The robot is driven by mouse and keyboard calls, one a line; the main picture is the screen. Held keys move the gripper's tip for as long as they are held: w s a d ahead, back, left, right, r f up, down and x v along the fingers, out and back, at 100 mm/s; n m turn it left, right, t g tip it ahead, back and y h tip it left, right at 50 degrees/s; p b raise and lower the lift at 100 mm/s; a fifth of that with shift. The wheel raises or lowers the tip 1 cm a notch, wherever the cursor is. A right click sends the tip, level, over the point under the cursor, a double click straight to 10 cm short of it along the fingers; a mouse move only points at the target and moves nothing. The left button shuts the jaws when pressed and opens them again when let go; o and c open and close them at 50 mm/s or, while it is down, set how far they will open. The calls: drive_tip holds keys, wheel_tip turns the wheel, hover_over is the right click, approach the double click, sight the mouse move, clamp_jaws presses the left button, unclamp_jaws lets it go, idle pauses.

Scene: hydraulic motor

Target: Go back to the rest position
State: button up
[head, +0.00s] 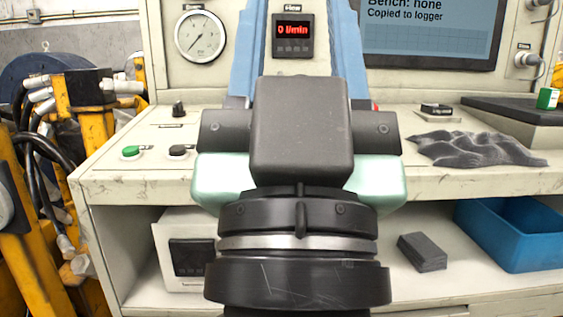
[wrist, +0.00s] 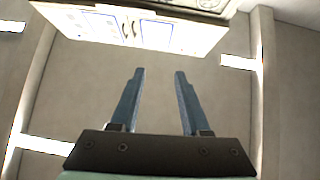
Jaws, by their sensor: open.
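My gripper (head: 302,10) rises in the middle of the head view, in front of the test bench (head: 135,188). Its two blue fingers stand spread apart on either side of a red digital display (head: 294,30). The wrist view also shows my gripper (wrist: 159,73) with its fingers wide apart and nothing between them. Beyond them is plain grey-brown surface. My dark wrist and pale green hand body hide the middle of the bench top.
A round gauge (head: 200,36) and a screen (head: 430,30) are on the bench panel. A grey cloth (head: 475,148) lies on the right. A blue bin (head: 515,240) and a dark block (head: 422,252) are on the shelf below. Yellow machinery with hoses (head: 88,92) stands left.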

wheel_tip(320, 180, up, 38)
drive_tip(key=a+y+p, duration=0.1)
drive_tip(key=p, duration=3.7)
drive_tip(key=shift+s+r+n, duration=0.2)
drive_tip(key=shift+s+n, duration=0.05)
drive_tip(key=shift+n, duration=0.05)
